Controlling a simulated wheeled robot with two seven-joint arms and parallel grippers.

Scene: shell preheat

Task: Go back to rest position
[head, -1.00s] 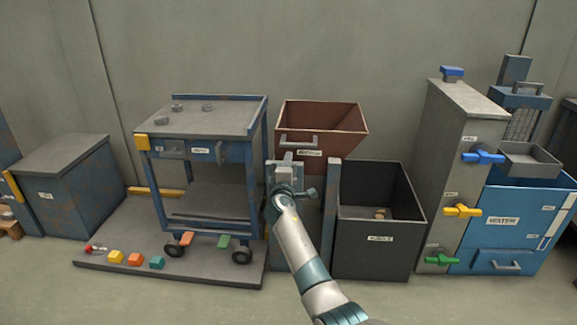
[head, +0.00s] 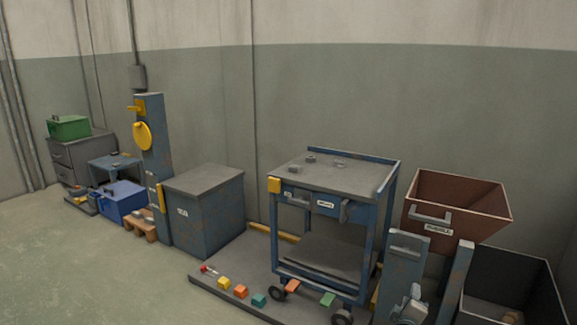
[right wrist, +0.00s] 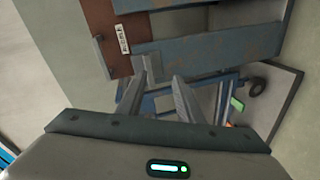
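My right gripper (head: 412,300) is low at the right of the head view, in front of the blue stand under the brown bin. In the right wrist view its two grey fingers (right wrist: 163,78) stand apart, with nothing between them. Beyond the fingers are blue beams and part of the brown bin (right wrist: 105,25). My left gripper is not in view.
The blue cart (head: 340,180) stands on a grey platform (head: 225,290) with several coloured blocks. The brown bin (head: 455,205) and a dark open bin (head: 535,290) are at the right. A blue cabinet (head: 205,215) stands left of the cart. The floor at the left is clear.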

